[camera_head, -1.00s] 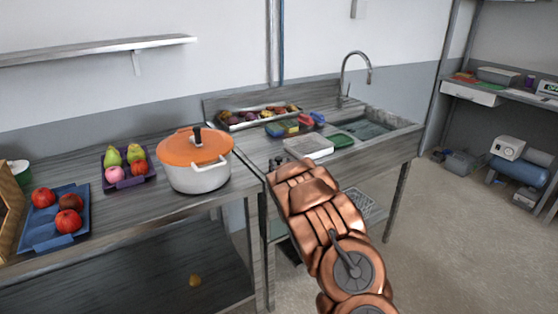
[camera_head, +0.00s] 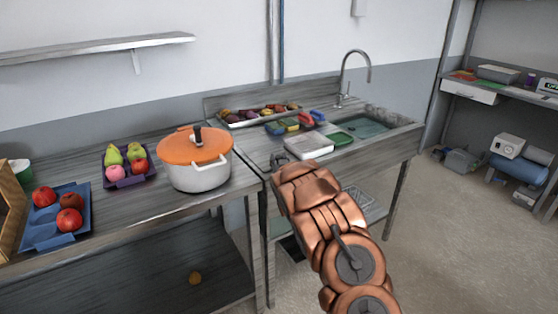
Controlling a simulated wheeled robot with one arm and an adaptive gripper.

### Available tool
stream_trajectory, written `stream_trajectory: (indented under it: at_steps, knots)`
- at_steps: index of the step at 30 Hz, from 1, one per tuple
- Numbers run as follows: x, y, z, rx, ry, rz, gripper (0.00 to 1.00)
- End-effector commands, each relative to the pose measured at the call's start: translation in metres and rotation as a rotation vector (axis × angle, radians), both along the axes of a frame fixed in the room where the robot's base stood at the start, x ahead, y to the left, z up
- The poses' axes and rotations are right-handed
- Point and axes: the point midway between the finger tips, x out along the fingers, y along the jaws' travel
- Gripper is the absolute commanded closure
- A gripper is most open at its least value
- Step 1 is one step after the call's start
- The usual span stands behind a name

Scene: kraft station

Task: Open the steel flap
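I cannot make out a steel flap for certain in the head view. My copper arm reaches up from the bottom right to the front edge of the sink counter. My gripper (camera_head: 280,159) is a small grey shape beyond the wrist, beside the counter's left front part. The wrist hides most of it, so its opening and any contact cannot be seen. The steel sink (camera_head: 367,128) with its tall curved tap (camera_head: 343,80) is at the counter's right end.
An orange-lidded white pot (camera_head: 198,176) stands left of my gripper. A white-topped box (camera_head: 309,145), a green item (camera_head: 341,139) and a food tray (camera_head: 258,115) lie on the sink counter. Fruit trays (camera_head: 127,167) (camera_head: 56,220) are farther left. Open floor (camera_head: 450,230) lies at right.

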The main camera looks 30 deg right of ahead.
Motion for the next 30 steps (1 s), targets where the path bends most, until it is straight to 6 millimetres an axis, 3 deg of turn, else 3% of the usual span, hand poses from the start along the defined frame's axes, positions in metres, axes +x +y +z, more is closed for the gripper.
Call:
stream_trajectory:
  at_steps: [1,9,30]
  knots:
    - [0.0000,0.0000,0.0000,0.000,0.000,0.000,0.72]
    - [-0.0001,0.0001,-0.0001,0.000,0.000,0.000,1.00]
    - [0.0016,0.0003,0.0084,-0.001,0.051,0.001,1.00]
